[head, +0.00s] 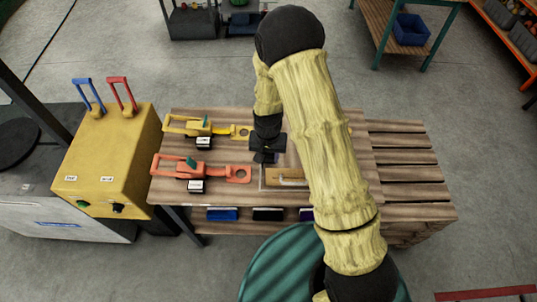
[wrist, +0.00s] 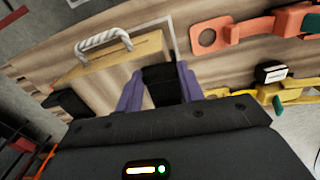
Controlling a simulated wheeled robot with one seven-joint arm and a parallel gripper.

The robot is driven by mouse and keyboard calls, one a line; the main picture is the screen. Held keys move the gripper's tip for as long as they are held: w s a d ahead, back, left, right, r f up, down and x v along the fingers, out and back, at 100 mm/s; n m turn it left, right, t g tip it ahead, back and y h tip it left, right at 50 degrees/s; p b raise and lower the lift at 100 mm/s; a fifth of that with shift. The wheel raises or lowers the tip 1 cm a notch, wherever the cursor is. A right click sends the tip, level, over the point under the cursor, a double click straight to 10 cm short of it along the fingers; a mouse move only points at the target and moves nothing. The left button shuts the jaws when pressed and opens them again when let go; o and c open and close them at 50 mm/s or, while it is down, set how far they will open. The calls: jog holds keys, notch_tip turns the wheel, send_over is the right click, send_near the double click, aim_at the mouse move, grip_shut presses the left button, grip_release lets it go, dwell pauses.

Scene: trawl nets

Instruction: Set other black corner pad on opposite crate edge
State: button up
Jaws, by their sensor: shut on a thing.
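The small wooden crate (head: 272,176) with a rope handle lies on the plank table inside a pale outline. It also shows in the wrist view (wrist: 110,66). In the wrist view my gripper (wrist: 160,78) has its purple fingers shut on a black corner pad (wrist: 160,88), near the right end of the crate. Whether this pad touches the crate I cannot tell. Another black pad (wrist: 66,102) sits at the crate's left end in that view. In the head view my gripper (head: 264,156) is just above the crate's far side, and my arm hides the crate's right part.
Yellow (head: 190,126) and coral-red (head: 185,169) strap tools lie on the table's left side. A yellow box (head: 105,160) with blue and red levers stands left of the table (head: 400,185). Dark and blue bins (head: 222,214) sit under the front edge.

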jog(key=shift+f, duration=0.25)
jog(key=o, duration=1)
jog(key=shift+o, duration=0.2)
jog(key=shift+w+r, duration=0.1)
notch_tip(320, 180, up, 17)
jog(key=b, duration=0.3)
jog(key=shift+r, duration=0.15)
jog(key=shift+a, duration=0.1)
